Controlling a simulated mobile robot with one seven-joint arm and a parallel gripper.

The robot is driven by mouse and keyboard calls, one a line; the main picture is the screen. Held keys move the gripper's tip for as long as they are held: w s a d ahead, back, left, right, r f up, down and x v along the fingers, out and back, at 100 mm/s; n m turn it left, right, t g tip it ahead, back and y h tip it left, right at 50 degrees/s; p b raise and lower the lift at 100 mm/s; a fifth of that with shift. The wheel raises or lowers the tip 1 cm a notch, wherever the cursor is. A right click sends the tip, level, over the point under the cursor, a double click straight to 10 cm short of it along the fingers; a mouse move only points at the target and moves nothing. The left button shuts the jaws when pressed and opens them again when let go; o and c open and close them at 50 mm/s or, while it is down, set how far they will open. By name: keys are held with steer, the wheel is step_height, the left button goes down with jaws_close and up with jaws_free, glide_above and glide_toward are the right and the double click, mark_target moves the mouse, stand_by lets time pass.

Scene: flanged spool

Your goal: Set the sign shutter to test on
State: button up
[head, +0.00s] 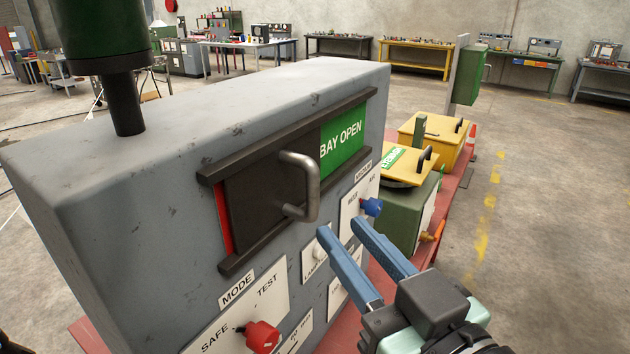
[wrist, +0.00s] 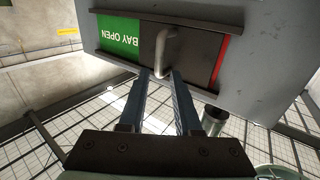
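The sign shutter (head: 258,198) is a dark sliding panel between two dark rails on the grey cabinet front. It covers the left and middle of the sign; the green "BAY OPEN" part (head: 342,138) shows at its right and a thin red strip at its left. A bent metal handle (head: 312,185) stands out from the shutter. My gripper (head: 342,227) is open and empty, its blue fingers just below and right of the handle. In the wrist view, which is upside down, the handle (wrist: 167,50) lies ahead of the fingertips (wrist: 160,72); no contact is visible.
A green box (head: 408,217) and yellow box (head: 455,140) stand at the right. Open floor lies beyond.

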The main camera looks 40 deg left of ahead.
mark_target(316, 196)
steer(key=p+x, duration=0.2)
steer(key=x, duration=0.6)
steer(key=shift+w+a+r+p, duration=0.1)
steer(key=shift+r+p, duration=0.05)
steer(key=shift+p, duration=0.2)
steer(key=shift+w+a, duration=0.35)
steer(key=shift+a, duration=0.2)
jaws_close()
stand_by(0.4)
